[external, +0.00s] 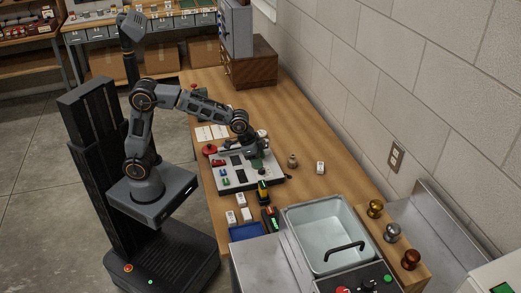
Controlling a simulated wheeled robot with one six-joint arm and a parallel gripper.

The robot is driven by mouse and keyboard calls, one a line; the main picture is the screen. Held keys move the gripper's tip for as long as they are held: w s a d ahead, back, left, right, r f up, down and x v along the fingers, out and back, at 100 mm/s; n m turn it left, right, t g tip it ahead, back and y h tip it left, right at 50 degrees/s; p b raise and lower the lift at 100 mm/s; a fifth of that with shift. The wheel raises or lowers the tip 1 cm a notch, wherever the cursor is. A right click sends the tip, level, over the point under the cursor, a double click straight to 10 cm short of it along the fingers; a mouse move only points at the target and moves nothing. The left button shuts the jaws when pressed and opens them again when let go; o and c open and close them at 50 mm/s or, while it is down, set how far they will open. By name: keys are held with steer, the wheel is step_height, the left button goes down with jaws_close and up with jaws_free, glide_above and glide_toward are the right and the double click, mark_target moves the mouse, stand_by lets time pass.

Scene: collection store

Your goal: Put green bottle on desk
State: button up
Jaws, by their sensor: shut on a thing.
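My gripper (257,151) is over the back right part of a grey board (241,184) on the wooden desk (287,105). It is shut on a small green thing, which looks like the green bottle (257,163), just under the fingers. The arm and fingers hide part of it. I cannot tell whether its base touches the board or is a little above it. A dark bottle-like thing with a yellow band (263,191) stands at the board's front right corner.
A red round thing (209,150) and small coloured pieces are on the board's left. A bronze bell-like thing (292,161) and a white box (320,168) stand to the right, with bare desk around them. A metal sink (318,215) and blue tray (247,232) are in front.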

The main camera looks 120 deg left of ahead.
steer(key=shift+w+d+m+h, duration=0.1)
steer(key=shift+w+m+h, duration=0.1)
steer(key=shift+m, duration=0.35)
steer(key=shift+w+d+m+h, duration=0.1)
steer(key=shift+m+h, duration=0.1)
steer(key=shift+m, duration=0.35)
steer(key=w+a+f, duration=0.1)
steer(key=w+f, duration=0.2)
steer(key=w, duration=0.1)
steer(key=w+a+f, duration=0.2)
steer(key=w+f, duration=0.1)
steer(key=w, duration=0.1)
steer(key=w+a+f+p, duration=0.1)
steer(key=w+a+f, duration=0.1)
steer(key=w+f, duration=0.1)
steer(key=shift+w+a, duration=0.2)
steer(key=shift+w, duration=0.4)
steer(key=shift+w+a+f, duration=0.15)
steer(key=shift+w+f, duration=0.15)
steer(key=shift+f, duration=1.7)
